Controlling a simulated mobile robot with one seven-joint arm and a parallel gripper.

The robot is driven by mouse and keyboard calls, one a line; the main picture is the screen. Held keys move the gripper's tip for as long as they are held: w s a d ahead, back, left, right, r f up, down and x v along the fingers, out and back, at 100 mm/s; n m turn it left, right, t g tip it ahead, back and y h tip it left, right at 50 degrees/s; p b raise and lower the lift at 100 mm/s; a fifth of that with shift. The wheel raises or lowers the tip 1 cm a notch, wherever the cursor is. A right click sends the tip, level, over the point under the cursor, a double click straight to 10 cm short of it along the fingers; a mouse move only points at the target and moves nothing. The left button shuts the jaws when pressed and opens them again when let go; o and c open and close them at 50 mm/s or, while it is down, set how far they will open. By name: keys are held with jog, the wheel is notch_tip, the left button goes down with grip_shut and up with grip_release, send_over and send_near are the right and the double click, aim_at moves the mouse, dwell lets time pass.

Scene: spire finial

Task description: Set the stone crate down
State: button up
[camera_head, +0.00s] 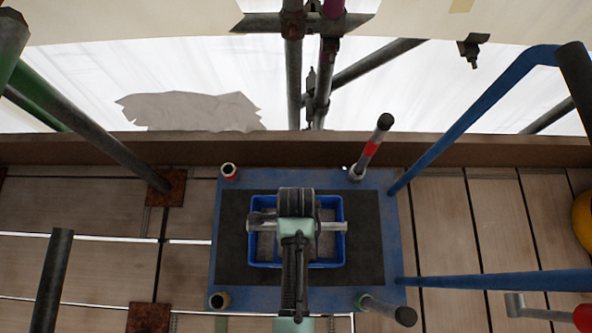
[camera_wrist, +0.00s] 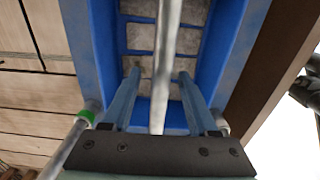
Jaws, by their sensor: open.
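The stone crate is a blue open box (camera_head: 338,255) with grey stone blocks (camera_head: 266,246) inside. It appears to rest on a dark mat (camera_head: 365,235) on a blue platform. A pale metal bar handle (camera_head: 335,226) runs across its top. My gripper (camera_wrist: 158,82) is over the crate, its two fingers apart, one on each side of the bar (camera_wrist: 167,40). A gap shows between the bar and each finger. The crate's blue walls (camera_wrist: 92,45) and stones also show in the wrist view. My arm hides the crate's middle in the head view.
The blue platform (camera_head: 226,262) has short tube posts at its corners, one with a red band (camera_head: 371,148). Blue rails (camera_head: 480,115) rise at the right. Wooden planks (camera_head: 75,262) surround it, with a wooden board (camera_head: 80,150) behind. A yellow object (camera_head: 583,222) is at the right edge.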

notch_tip(320, 180, up, 11)
jog(key=p, duration=0.4)
jog(key=shift+w+f+p, duration=0.1)
jog(key=shift+f+p, duration=0.05)
jog(key=shift+p, duration=0.25)
jog(key=w+r+n+t, duration=0.5)
jog(key=w+r+t, duration=0.2)
jog(key=w+r, duration=0.95)
jog(key=w+r+n+t, duration=0.2)
jog(key=w+r+t, duration=0.2)
jog(key=r, duration=0.8)
jog(key=w+r+n+t, duration=0.3)
jog(key=w+r+t, duration=0.1)
jog(key=r, duration=0.8)
jog(key=s+r+n+t, duration=0.2)
jog(key=r+t, duration=0.1)
jog(key=r, duration=0.6)
jog(key=s+r+n+t, duration=0.2)
jog(key=r+t, duration=0.1)
jog(key=r, duration=0.6)
jog(key=s+r+n+t, duration=0.25)
jog(key=s+r, duration=0.25)
jog(key=r, duration=0.3)
jog(key=s+r+n+t, duration=0.1)
jog(key=s+r+t, duration=0.3)
jog(key=s+r, duration=0.3)
notch_tip(320, 180, up, 34)
jog(key=w+p, duration=0.1)
jog(key=p, duration=3.1)
jog(key=shift+p, duration=0.35)
